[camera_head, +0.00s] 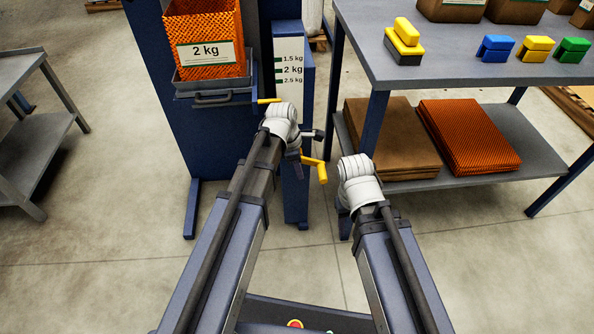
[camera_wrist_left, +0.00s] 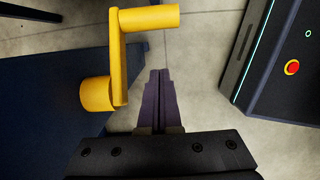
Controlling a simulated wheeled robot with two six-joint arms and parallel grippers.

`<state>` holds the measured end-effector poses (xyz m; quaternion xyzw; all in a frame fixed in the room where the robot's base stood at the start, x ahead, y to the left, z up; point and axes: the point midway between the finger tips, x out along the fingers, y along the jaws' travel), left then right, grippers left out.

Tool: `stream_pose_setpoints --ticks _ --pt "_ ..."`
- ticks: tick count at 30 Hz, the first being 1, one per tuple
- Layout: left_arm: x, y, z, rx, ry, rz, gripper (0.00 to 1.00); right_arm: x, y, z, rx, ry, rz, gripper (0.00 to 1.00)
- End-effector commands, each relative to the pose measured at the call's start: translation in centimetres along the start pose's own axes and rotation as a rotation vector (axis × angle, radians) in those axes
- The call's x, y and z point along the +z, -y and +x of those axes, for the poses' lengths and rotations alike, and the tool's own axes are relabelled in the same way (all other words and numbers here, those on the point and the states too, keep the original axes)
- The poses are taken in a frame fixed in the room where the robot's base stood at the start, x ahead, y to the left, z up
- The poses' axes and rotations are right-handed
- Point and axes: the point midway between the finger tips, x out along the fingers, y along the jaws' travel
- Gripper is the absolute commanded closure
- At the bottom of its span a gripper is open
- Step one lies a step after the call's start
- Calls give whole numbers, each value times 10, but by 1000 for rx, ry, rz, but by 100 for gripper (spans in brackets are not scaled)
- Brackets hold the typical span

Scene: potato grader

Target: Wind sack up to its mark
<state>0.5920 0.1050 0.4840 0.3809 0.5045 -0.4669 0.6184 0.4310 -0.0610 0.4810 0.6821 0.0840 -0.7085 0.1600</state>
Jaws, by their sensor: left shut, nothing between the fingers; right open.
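An orange mesh sack (camera_head: 205,35) with a "2 kg" label sits on a grey tray (camera_head: 212,86) at the blue machine. A yellow pointer (camera_head: 268,100) beside the tray shows below the 2.5 kg mark on the scale post (camera_head: 291,62), marked 1.5, 2 and 2.5 kg. A yellow crank (camera_head: 319,168) is low on the post; it also shows in the left wrist view (camera_wrist_left: 122,62). My left gripper (camera_head: 293,157) is at the crank, its dark fingers (camera_wrist_left: 159,85) shut and empty beside the crank arm. My right gripper's fingers are hidden behind its wrist.
A workbench (camera_head: 440,65) on the right holds yellow, blue and green blocks (camera_head: 494,49) and brown boxes. Its lower shelf (camera_head: 470,178) holds brown and orange sack stacks. A grey table (camera_head: 30,70) stands at left. The floor between is clear.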

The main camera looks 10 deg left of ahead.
Motion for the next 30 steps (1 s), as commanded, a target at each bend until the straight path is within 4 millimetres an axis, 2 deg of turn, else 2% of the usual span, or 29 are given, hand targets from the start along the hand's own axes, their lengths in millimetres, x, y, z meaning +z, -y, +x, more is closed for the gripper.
stream_pose_setpoints --ticks 1,10,12,18,30 --pt "-1 0 14 0 0 0 100 -1 2 14 -1 0 0 50" --pt "-1 0 46 0 0 0 100 -3 5 45 -1 0 7 50" --pt "13 -1 31 0 0 4 100 -2 3 27 -1 0 6 50" --pt "34 -1 25 0 0 2 100 -1 2 17 -1 0 3 50" --pt "38 0 25 0 1 -1 100 -1 2 17 -1 0 2 50"
